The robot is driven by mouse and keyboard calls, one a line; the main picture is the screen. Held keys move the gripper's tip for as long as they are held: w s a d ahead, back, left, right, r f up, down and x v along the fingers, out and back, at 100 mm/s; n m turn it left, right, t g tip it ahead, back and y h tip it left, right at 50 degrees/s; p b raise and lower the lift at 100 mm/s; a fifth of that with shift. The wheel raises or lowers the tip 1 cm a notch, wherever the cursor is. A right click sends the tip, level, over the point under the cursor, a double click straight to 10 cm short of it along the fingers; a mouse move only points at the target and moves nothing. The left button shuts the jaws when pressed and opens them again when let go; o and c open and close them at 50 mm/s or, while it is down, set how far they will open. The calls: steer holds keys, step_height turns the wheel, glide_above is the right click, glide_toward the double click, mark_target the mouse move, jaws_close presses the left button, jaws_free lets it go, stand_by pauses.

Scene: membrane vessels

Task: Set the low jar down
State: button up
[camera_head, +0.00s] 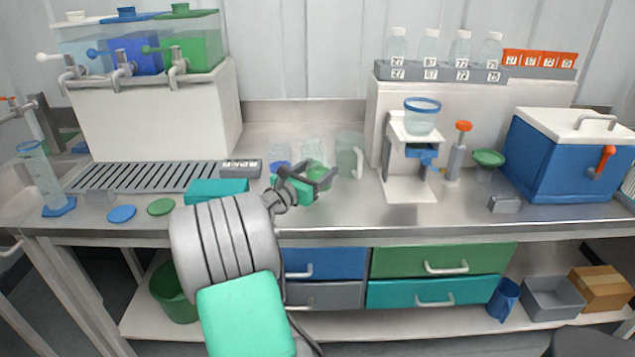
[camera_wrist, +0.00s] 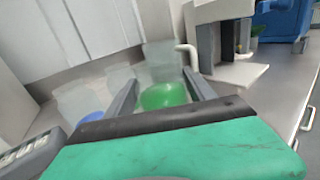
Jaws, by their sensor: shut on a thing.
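My gripper (camera_head: 318,178) is over the steel counter, near its middle. It is shut on a low jar (camera_head: 316,172) that shows green between the fingers. In the wrist view the green of the jar (camera_wrist: 163,95) lies between the two fingertips of my gripper (camera_wrist: 160,88). The jar's outline is faint and clear, and its base is partly hidden by the fingers. I cannot tell whether it touches the counter.
Clear vessels stand close behind: one with blue (camera_head: 280,168), another clear jar (camera_head: 312,148) and a handled pitcher (camera_head: 349,153). A white stand (camera_head: 405,185) is to the right. The counter front (camera_head: 345,205) is clear. A drain grille (camera_head: 150,177) lies left.

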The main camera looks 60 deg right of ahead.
step_height(320, 180, down, 3)
steer(key=shift+r, duration=0.1)
steer(key=o, duration=1.8)
steer(key=shift+a+f, duration=0.1)
steer(key=shift+f, duration=0.1)
steer(key=shift+c, duration=0.2)
steer(key=shift+a+r, duration=0.1)
steer(key=shift+r, duration=0.1)
steer(key=a, duration=0.4)
steer(key=w+a, duration=0.1)
steer(key=a, duration=0.6)
steer(key=shift+w+a, duration=0.35)
